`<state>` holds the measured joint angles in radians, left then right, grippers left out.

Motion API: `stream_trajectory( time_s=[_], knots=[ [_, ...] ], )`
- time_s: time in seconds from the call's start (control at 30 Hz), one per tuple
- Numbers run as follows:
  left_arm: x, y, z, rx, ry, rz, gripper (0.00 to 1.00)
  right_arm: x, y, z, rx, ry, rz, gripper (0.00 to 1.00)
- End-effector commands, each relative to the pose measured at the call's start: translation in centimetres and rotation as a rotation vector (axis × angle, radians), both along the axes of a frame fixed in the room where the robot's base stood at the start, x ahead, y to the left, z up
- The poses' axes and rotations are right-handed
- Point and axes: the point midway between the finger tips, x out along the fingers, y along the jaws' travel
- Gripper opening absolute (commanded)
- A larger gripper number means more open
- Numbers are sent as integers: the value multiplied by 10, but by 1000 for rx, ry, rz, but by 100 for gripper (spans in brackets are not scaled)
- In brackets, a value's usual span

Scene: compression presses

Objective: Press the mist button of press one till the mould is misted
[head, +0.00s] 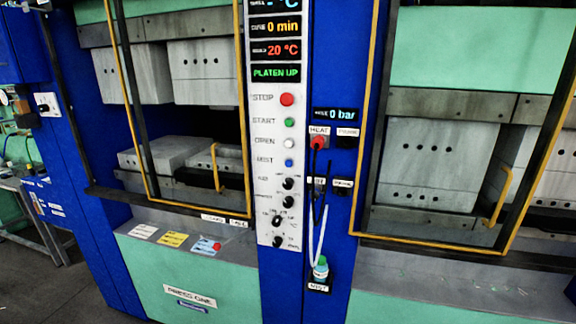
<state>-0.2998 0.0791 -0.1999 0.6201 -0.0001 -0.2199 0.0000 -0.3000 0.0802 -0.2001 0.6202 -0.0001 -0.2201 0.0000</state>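Press one (165,270), a blue and green machine named by a plate on its lower front, fills the left of the head view. Its white control panel (267,170) carries a column of buttons. The mist button (289,163) is the small blue one beside the label MIST, below the white open button. Grey mould blocks show inside press one, an upper pair (205,75) and lower blocks (165,155) with a gap between them. I cannot tell whether the mould is wet. Neither of my grippers is in view.
The red stop button (287,99) and green start button (290,122) sit above; black knobs (288,184) sit below. The display (276,73) reads PLATEN UP. A mist bottle (321,268) with a hose stands right of the panel. Another press (450,280) stands at right.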

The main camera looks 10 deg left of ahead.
Motion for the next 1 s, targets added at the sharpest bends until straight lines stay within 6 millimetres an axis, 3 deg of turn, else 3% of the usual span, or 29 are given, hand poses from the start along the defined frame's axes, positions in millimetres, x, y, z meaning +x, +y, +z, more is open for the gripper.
stream_trajectory(
  time_s=[0.03, 0.33, 1.0],
  knots=[
    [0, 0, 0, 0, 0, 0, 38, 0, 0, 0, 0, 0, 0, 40],
    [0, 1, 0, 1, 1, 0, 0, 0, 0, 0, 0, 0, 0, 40],
    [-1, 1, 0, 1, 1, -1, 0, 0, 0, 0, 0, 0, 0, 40]
  ],
)
